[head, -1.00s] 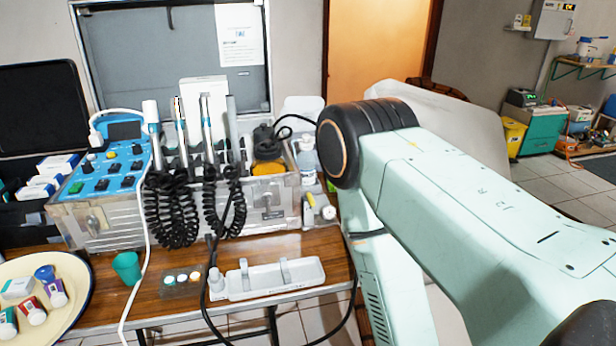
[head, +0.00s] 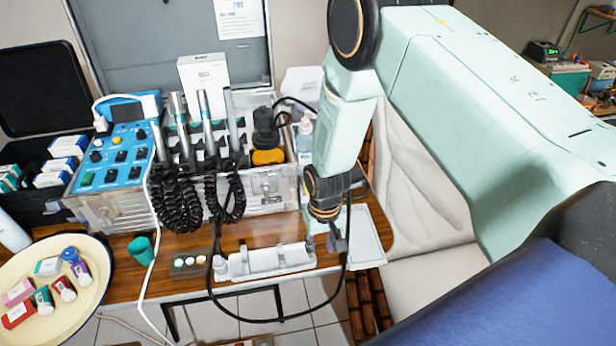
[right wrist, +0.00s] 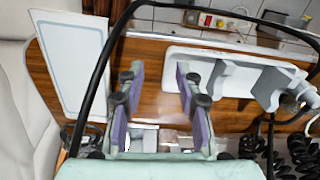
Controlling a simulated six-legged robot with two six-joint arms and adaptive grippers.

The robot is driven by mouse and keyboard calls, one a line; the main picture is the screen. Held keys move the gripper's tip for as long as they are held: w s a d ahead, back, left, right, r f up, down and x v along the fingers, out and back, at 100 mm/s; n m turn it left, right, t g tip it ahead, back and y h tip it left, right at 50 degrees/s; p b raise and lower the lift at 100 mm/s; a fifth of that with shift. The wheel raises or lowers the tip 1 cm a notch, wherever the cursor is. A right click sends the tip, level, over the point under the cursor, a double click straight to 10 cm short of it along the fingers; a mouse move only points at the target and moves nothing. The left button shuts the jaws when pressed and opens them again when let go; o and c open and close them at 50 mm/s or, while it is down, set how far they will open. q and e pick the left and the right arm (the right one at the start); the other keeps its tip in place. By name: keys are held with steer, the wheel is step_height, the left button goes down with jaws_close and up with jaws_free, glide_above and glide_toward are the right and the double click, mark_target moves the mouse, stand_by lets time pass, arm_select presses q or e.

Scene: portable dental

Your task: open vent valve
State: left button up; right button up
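I cannot make out for sure which part is the vent valve. The portable dental unit (head: 268,187) is a clear-walled metal case on the wooden table. It holds a blue control panel (head: 118,155), several handpieces on coiled black hoses, and a black-topped jar with orange contents (head: 267,155). My right gripper (head: 338,243) hangs at the unit's right front, above the table's right end, and hides part of that corner. In the right wrist view its two purple-padded fingers (right wrist: 160,88) are apart, with nothing held between them. My left gripper is not in view.
A white handpiece holder (head: 265,260) lies at the table's front edge, left of my right gripper. A white tray (head: 368,240) is just right of it. A black cable (head: 348,225) loops close by the gripper. A green cup (head: 140,250) and round tray (head: 45,325) are left.

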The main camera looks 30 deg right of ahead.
steer(key=shift+m, duration=0.6)
steer(key=w+d+r, duration=0.1)
steer(key=w+r, duration=0.3)
steer(key=w+d+r, duration=0.1)
steer(key=w+r, duration=0.4)
steer(key=w+d+r, duration=0.2)
steer(key=w+r, duration=0.2)
steer(key=w, duration=0.1)
steer(key=shift+r, duration=0.15)
steer(key=shift+w+a, duration=0.1)
step_height(320, 180, down, 7)
steer(key=shift+r, duration=0.1)
steer(key=shift+a+f, duration=0.15)
steer(key=shift+f, duration=0.25)
steer(key=shift+c, duration=0.3)
steer(key=shift+c, duration=0.6)
jaws_close()
